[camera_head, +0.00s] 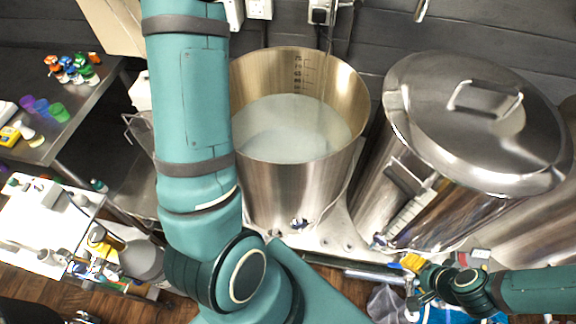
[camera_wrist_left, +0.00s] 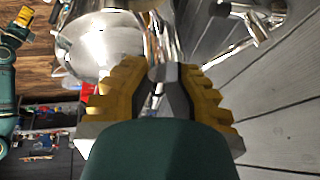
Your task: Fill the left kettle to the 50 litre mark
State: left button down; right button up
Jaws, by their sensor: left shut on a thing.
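The left kettle (camera_head: 290,190) is a tall open steel pot with pale, cloudy liquid (camera_head: 295,125) inside. Dark level marks (camera_head: 298,72) run down its far inner wall; the liquid reaches near their lower end, but the numbers are too small to read. A thin pale streak drops beside the marks; I cannot tell if it is running water. My left gripper (camera_wrist_left: 163,74) is out of the head view; in the left wrist view its yellow fingers are shut on a small grey piece (camera_wrist_left: 164,71).
A lidded steel kettle (camera_head: 470,120) stands right of the open one, with a thermometer-like scale (camera_head: 408,214) on its side. Sockets (camera_head: 260,8) and cables are on the dark wall behind. Cluttered benches (camera_head: 40,150) stand at left. My left arm crosses beside the open kettle.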

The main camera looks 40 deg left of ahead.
pick_arm(q)
jog(key=n, duration=0.1)
jog(key=n+y, duration=0.1)
jog(key=n, duration=0.1)
jog(key=shift+w+a+r+n+t, duration=0.1)
jog(key=shift+w+a+n+t, duration=0.2)
jog(key=shift+w+n, duration=0.1)
jog(key=shift+w+a+n+y, duration=0.1)
jog(key=shift+a+n+y, duration=0.1)
jog(key=shift+n+y, duration=0.55)
jog(key=c, duration=1.1)
grip_release()
jog(key=shift+o, duration=0.2)
jog(key=v, duration=1.2)
jog(key=shift+a, duration=0.15)
